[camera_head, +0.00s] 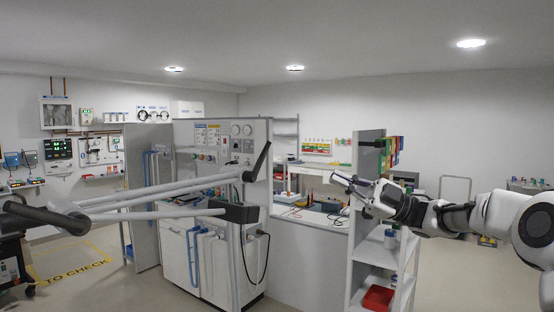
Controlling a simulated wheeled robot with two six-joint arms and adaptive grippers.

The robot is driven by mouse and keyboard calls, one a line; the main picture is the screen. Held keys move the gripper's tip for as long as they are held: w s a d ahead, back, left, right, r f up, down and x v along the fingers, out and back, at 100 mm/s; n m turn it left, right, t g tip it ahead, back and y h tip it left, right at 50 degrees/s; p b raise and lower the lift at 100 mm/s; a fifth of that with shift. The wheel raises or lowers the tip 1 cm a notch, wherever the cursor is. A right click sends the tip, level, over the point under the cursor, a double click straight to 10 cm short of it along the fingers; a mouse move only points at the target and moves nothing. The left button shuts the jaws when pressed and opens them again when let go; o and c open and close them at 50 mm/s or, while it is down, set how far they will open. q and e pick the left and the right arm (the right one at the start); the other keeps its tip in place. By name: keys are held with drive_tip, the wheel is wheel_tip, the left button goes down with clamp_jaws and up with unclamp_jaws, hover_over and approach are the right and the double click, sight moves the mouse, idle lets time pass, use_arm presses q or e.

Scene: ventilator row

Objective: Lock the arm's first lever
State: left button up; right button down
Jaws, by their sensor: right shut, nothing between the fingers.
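A grey jointed support arm (160,190) stretches across the left and middle of the view, with two long parallel bars. At its right end is a dark joint with a black lever (261,160) that tilts up to the right. A dark block (238,213) ends the lower bar. At the left end a thick black handle or lever (32,213) sticks out. I cannot tell which lever is the first. My right gripper (341,177) is shut and empty, pointing left, well to the right of the black lever and apart from it. My left gripper is out of view.
A tall machine panel (210,140) with gauges and hanging blue hoses stands behind the support arm. A white shelf unit (368,252) with a red bin (378,297) stands below my right gripper. A workbench (305,215) with tools is in the middle. Floor at the right is mostly clear.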

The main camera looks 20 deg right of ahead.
drive_tip(key=p+x, duration=0.7)
drive_tip(key=x, duration=0.7)
drive_tip(key=shift+w+f, duration=0.35)
drive_tip(key=shift+a, duration=0.1)
drive_tip(key=shift+s+a+r+n+g, duration=0.1)
drive_tip(key=shift+a+n+g, duration=0.05)
drive_tip(key=shift+n+g, duration=0.15)
